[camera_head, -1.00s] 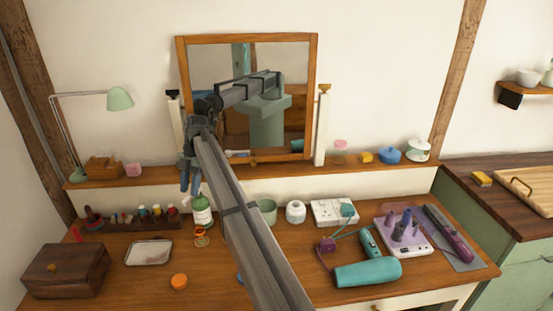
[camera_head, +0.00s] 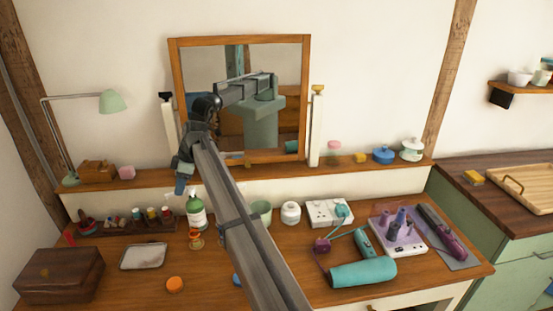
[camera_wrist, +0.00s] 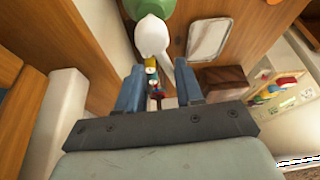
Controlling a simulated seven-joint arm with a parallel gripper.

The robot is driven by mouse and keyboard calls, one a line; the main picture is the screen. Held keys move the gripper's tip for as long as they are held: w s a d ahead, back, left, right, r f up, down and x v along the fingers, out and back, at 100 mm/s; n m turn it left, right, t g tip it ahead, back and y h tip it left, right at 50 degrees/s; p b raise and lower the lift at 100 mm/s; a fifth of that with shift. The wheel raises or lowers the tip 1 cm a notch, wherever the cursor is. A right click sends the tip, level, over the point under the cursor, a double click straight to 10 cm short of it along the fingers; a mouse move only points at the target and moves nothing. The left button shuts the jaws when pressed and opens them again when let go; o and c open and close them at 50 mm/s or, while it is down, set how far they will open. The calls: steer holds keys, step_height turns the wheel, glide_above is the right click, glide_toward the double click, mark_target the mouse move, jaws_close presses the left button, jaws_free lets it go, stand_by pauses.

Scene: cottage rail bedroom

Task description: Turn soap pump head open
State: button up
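The soap pump bottle (camera_head: 196,212) is green with a white label and stands upright on the dresser top. In the wrist view its green body (camera_wrist: 178,14) shows at the top edge, and the white pump head (camera_wrist: 152,35) points down the picture toward my gripper. My gripper (camera_head: 181,186) hangs just up and left of the bottle top in the head view. In the wrist view my gripper (camera_wrist: 158,72) has its two blue fingers apart, with nothing held between them. The pump head lies just beyond the fingertips; I cannot tell whether they touch.
A rack of small bottles (camera_head: 135,221), a white tray (camera_head: 143,256) and an orange lid (camera_head: 175,285) lie nearby. Orange rings (camera_head: 196,240) sit before the bottle. The framed mirror (camera_head: 176,80) and ledge stand behind. A teal hair dryer (camera_head: 362,273) lies right.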

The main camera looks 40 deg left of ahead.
steer(key=w+d+r+m, duration=0.1)
steer(key=w+d+r, duration=0.1)
steer(key=r, duration=0.4)
steer(key=w+d+r, duration=0.1)
steer(key=w+r, duration=0.1)
steer(key=r, duration=0.4)
steer(key=w+d+f+m+t, duration=0.1)
steer(key=w+d+f+m, duration=0.2)
steer(key=w+d, duration=0.5)
steer(key=w+d+f+m+t+y, duration=0.1)
steer(key=w+d+f+m, duration=0.2)
steer(key=w+d, duration=0.6)
steer(key=w+f, duration=0.1)
steer(key=w, duration=0.5)
steer(key=shift+t, duration=0.3)
steer(key=shift+f, duration=0.1)
steer(key=s+a+r+n+g, duration=0.15)
steer(key=s+a+r, duration=0.25)
steer(key=s+a, duration=0.6)
steer(key=s+a+r+n, duration=0.35)
steer(key=s+a, duration=0.45)
steer(key=s, duration=0.4)
steer(key=s+a+f+n, duration=0.1)
steer(key=s+f, duration=0.3)
steer(key=f, duration=0.8)
steer(key=shift+s+a+f+g+h, duration=0.15)
steer(key=shift+s+a+g+h, duration=0.15)
steer(key=shift+s+a+g, duration=0.25)
steer(key=shift+w+a, duration=0.1)
steer(key=shift+w, duration=0.05)
